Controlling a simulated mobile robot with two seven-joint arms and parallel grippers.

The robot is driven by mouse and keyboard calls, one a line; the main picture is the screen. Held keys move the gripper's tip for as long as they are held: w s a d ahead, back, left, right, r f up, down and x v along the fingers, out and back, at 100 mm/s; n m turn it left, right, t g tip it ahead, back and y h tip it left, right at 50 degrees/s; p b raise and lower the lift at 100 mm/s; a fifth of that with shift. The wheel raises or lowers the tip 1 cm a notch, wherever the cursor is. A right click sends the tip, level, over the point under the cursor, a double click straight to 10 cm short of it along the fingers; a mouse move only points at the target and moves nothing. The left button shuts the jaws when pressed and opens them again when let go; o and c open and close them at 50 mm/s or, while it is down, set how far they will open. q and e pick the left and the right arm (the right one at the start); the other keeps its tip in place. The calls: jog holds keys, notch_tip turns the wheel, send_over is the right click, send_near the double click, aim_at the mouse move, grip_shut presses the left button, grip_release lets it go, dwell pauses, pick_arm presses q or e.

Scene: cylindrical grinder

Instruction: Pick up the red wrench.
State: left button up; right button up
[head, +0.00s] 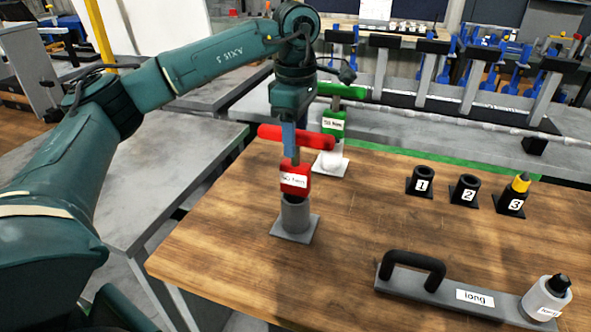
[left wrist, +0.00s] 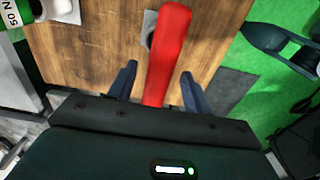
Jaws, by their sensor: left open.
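The red wrench (head: 295,179) stands upright in a grey holder (head: 296,222) at the left front part of the wooden table. It has a horizontal red bar handle on top and a red block with a white label below. My left gripper (head: 290,146) points down at the handle from above, its blue fingers beside the bar. In the left wrist view, the red handle (left wrist: 166,50) runs between the two spread fingers of the left gripper (left wrist: 158,76), with space visible on both sides. My right gripper is not in view.
A green wrench (head: 334,123) stands in a white holder just behind the red one. Black sockets marked 1 (head: 422,183), 2 (head: 464,190) and 3 (head: 511,203) stand to the right. A long grey bar (head: 450,294) with a black handle lies in front. The table between is clear.

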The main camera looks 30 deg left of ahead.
aim_at(297, 164)
pick_arm(q)
notch_tip(297, 164, down, 4)
jog(key=shift+w, duration=0.15)
jog(key=shift+c, duration=0.4)
jog(key=shift+r, duration=0.1)
grip_shut()
